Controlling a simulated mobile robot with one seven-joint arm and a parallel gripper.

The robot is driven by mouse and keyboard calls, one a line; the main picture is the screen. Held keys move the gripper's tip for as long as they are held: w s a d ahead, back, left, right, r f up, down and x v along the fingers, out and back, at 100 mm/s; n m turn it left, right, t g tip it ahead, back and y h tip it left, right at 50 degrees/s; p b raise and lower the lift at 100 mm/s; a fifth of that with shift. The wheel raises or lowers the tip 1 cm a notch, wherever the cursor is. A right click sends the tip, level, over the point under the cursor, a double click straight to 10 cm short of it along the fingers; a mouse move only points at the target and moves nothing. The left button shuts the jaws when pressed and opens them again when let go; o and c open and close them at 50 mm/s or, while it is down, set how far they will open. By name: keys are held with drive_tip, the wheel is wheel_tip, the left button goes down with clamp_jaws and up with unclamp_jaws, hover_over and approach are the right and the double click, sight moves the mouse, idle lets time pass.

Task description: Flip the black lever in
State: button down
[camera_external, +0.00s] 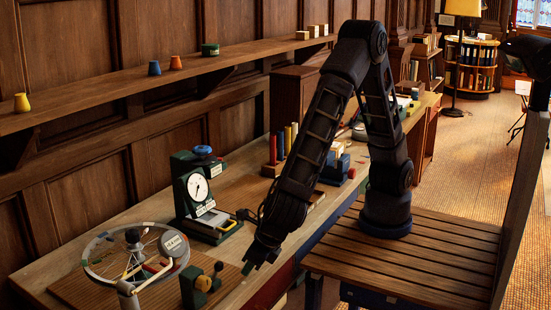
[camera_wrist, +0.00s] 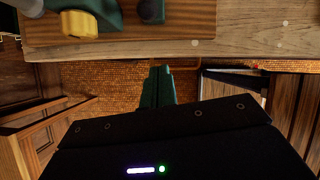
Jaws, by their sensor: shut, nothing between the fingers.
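A spoked wheel on a stand (camera_external: 130,255) is left of the fixture. The wooden bench (camera_external: 110,222) carries coloured pegs (camera_external: 280,150) and blocks farther back. A wall shelf (camera_external: 110,90) runs above. Open floor (camera_wrist: 200,85) lies beyond the bench edge.

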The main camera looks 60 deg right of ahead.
drive_tip(key=w, duration=0.3)
drive_tip(key=w+f, duration=0.1)
drive_tip(key=shift+w+a, duration=0.4)
drive_tip(key=shift+w+r+g, duration=0.4)
drive_tip(key=shift+w+g, duration=0.05)
drive_tip(key=shift+g, duration=0.25)
idle(0.4)
drive_tip(key=r, duration=0.2)
hover_over(217, 273)
drive_tip(key=d, duration=0.1)
drive_tip(key=shift+w+f, duration=0.2)
drive_tip(key=shift+w, duration=0.15)
drive_tip(key=shift+w+r+g, duration=0.1)
drive_tip(key=shift+w+g, duration=1.35)
drive_tip(key=shift+g, duration=0.25)
drive_tip(key=shift+w+d, duration=0.1)
drive_tip(key=shift+w, duration=0.4)
drive_tip(key=shift+w+d+f, duration=0.1)
drive_tip(key=shift+w+f, duration=0.1)
drive_tip(key=shift+f, duration=0.05)
